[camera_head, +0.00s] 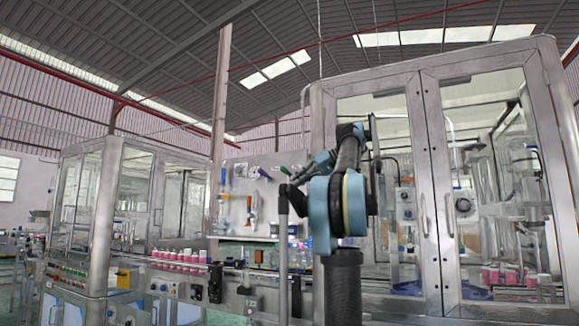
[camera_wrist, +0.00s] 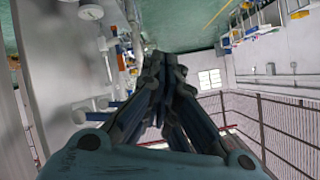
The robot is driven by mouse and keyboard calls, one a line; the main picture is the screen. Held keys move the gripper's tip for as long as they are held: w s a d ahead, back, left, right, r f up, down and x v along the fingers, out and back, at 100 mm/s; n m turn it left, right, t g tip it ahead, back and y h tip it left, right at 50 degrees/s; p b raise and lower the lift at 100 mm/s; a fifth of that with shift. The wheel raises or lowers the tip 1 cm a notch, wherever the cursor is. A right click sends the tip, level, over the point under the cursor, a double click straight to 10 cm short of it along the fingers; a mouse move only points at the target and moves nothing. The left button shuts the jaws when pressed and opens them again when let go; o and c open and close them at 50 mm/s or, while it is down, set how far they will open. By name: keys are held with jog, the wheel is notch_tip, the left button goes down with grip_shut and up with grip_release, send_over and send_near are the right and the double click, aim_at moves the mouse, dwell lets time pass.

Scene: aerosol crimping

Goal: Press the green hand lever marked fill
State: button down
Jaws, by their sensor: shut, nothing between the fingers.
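A wall panel (camera_head: 238,190) with coloured hand levers stands left of my arm in the head view. A small green lever (camera_head: 285,170) shows at its upper right, close to my arm, beside a purple one (camera_head: 264,173). No marking is readable at this size. My gripper (camera_wrist: 165,62) is shut and empty in the wrist view, its dark fingers together. In the head view my arm's end is near the panel's right side, and the gap to the green lever is hard to judge. I cannot pick out the green lever in the wrist view.
A blue lever (camera_head: 223,176) and an orange-and-blue handle (camera_head: 254,207) are also on the panel. Pink-and-white cans (camera_head: 180,255) stand in a row on the line at left. A large glazed metal cabinet (camera_head: 432,180) stands at right. A smaller one (camera_head: 100,190) is at left.

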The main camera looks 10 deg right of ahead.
jog(key=w+d+r+n+t+y, duration=0.1)
jog(key=d+r, duration=0.2)
jog(key=r, duration=0.2)
jog(key=w+d+r+n+t+y, duration=0.1)
jog(key=w+d+r, duration=0.1)
jog(key=r, duration=0.4)
jog(key=shift+w+d+r, duration=0.2)
jog(key=shift+w+d, duration=0.05)
jog(key=shift+d, duration=0.2)
send_over(288, 174)
jog(key=s, duration=0.2)
jog(key=shift+w+d+f, duration=0.1)
jog(key=shift+f, duration=0.5)
jog(key=shift+w+d+f, duration=0.1)
jog(key=shift+f, duration=0.5)
jog(key=shift+s+a+f, duration=0.15)
jog(key=shift+a+f, duration=0.05)
